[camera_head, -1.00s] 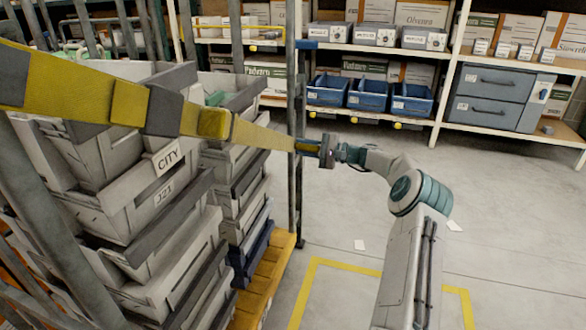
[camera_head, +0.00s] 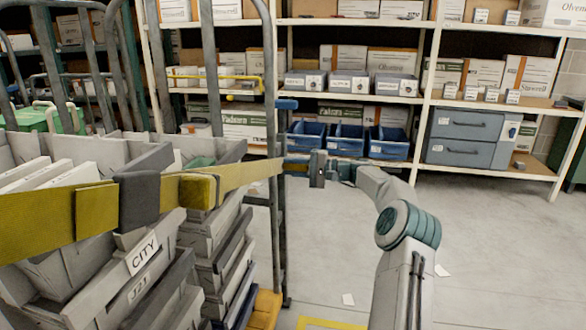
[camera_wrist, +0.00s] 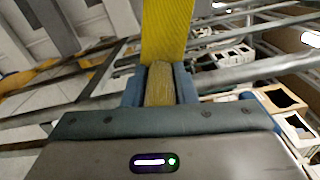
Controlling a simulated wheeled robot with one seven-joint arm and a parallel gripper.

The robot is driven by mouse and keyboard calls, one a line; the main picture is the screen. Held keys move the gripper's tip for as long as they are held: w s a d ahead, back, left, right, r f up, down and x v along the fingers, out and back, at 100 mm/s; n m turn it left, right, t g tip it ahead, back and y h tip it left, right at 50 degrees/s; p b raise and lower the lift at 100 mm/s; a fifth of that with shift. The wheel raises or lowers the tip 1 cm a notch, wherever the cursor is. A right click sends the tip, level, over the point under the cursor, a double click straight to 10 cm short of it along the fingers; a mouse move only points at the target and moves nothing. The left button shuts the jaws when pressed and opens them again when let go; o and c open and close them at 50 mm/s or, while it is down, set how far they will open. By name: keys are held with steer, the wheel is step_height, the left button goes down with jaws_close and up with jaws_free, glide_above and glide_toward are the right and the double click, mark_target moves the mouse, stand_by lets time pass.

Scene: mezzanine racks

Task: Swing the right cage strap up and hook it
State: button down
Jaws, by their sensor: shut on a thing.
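The cage strap (camera_head: 100,205) is a yellow band with grey and yellow sleeves. It runs across the front of the cage from the left edge of the head view to my gripper (camera_head: 292,166). My gripper is shut on the strap's end, just right of the cage's upright post (camera_head: 276,215). In the wrist view, the strap (camera_wrist: 163,35) passes between the two fingers of my gripper (camera_wrist: 160,85) and away from the palm. The strap's end inside the jaws is partly covered. I cannot make out a hook on the post.
Stacked grey totes (camera_head: 165,275), one labelled CITY, fill the cage behind and below the strap. Shelving with blue bins (camera_head: 345,140), boxes and a grey drawer unit (camera_head: 470,138) stands behind. Grey floor (camera_head: 500,240) is clear at the right.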

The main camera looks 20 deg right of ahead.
step_height(320, 180, up, 2)
steer(key=shift+w+t, duration=0.15)
steer(key=shift+t, duration=0.15)
steer(key=c, duration=1.2)
jaws_free()
steer(key=shift+d, duration=0.1)
steer(key=shift+w+f, duration=0.1)
steer(key=shift+f, duration=0.05)
steer(key=shift+f, duration=0.25)
steer(key=p+v, duration=0.2)
steer(key=v, duration=1.2)
